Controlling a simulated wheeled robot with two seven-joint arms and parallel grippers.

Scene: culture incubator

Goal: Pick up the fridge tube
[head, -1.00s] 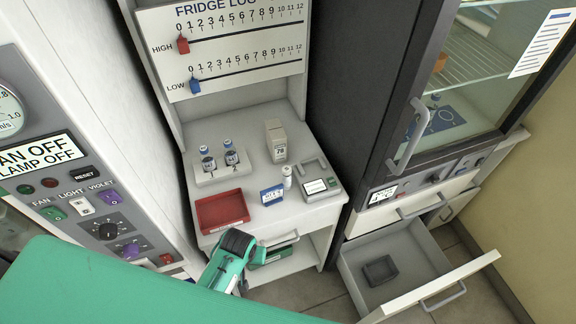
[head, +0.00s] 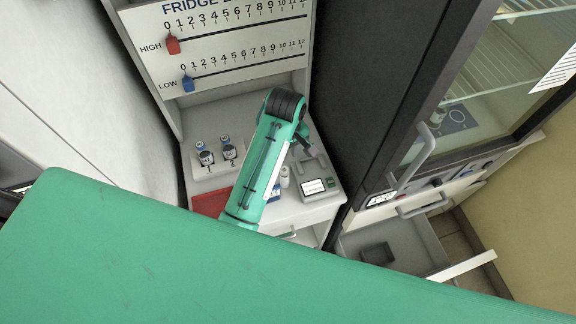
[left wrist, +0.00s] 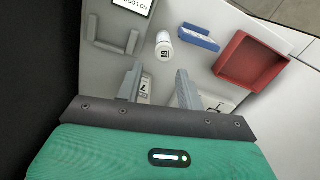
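A small white capped tube with a dark printed label (left wrist: 163,46) stands on the counter in the left wrist view. It also shows in the head view (head: 285,178), just right of my arm; I cannot read its label surely. My left gripper (left wrist: 158,86) is open and empty above the counter, with the tube beyond its fingertips and not between them. In the head view my left arm reaches over the counter and its fingers are mostly hidden. My right gripper is not in view.
A red tray (left wrist: 248,62) and a blue label stand (left wrist: 199,38) are near the tube. A grey device with a display (head: 317,187) stands to its right. Two vials (head: 217,153) sit in a rack. The fridge (head: 420,140) is at right, above an open drawer (head: 430,245).

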